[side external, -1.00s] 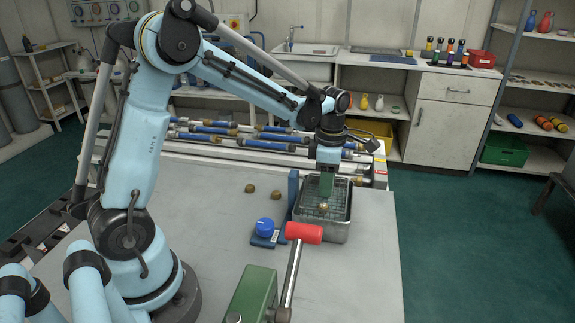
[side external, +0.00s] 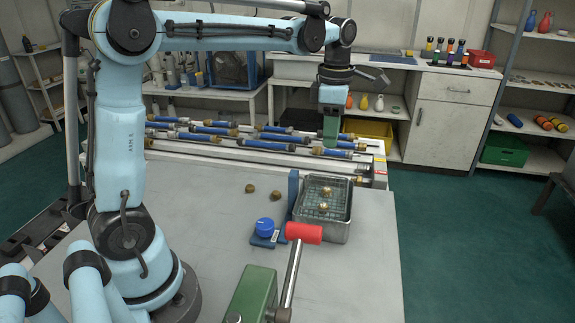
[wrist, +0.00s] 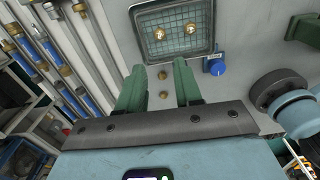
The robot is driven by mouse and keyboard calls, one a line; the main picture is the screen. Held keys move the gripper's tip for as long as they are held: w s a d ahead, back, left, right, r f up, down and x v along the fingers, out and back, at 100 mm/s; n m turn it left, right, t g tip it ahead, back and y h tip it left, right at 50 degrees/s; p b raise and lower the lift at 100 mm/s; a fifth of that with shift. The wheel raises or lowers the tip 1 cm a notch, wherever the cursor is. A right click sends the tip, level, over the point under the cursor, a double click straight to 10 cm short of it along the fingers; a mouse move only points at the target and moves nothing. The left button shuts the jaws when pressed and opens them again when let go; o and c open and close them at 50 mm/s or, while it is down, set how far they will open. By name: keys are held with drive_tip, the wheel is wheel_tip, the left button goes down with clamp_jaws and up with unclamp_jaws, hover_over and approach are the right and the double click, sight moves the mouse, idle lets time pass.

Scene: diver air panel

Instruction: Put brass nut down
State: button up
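Two brass nuts lie apart in the wire-mesh basket tray (side external: 322,232), one toward the back (side external: 327,190) and one nearer the middle (side external: 324,207). The wrist view also shows the tray (wrist: 150,52) with both nuts in it, (wrist: 159,33) and (wrist: 188,30). Two more brass nuts, the left one (side external: 250,188) and the right one (side external: 276,196), sit on the bench left of the tray. My gripper (side external: 330,140) is raised well above and behind the tray. Its green fingers (wrist: 158,80) are spread apart with nothing held between them.
A blue knob (side external: 265,226) on a base stands left of the tray, beside a blue upright (side external: 293,187). A red-handled lever (side external: 304,233) rises in front of the tray. A rack of blue-and-brass tubes (side external: 265,145) runs behind.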

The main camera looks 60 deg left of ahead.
drive_tip(key=s+d+f+m+t, duration=0.2)
drive_tip(key=s+m, duration=0.4)
drive_tip(key=m, duration=0.7)
drive_tip(key=s+d+f+m+t, duration=0.3)
drive_tip(key=s+m+t, duration=0.2)
drive_tip(key=m, duration=0.8)
drive_tip(key=shift+s+d+m, duration=0.3)
drive_tip(key=shift+s+m, duration=0.1)
drive_tip(key=shift+s, duration=0.45)
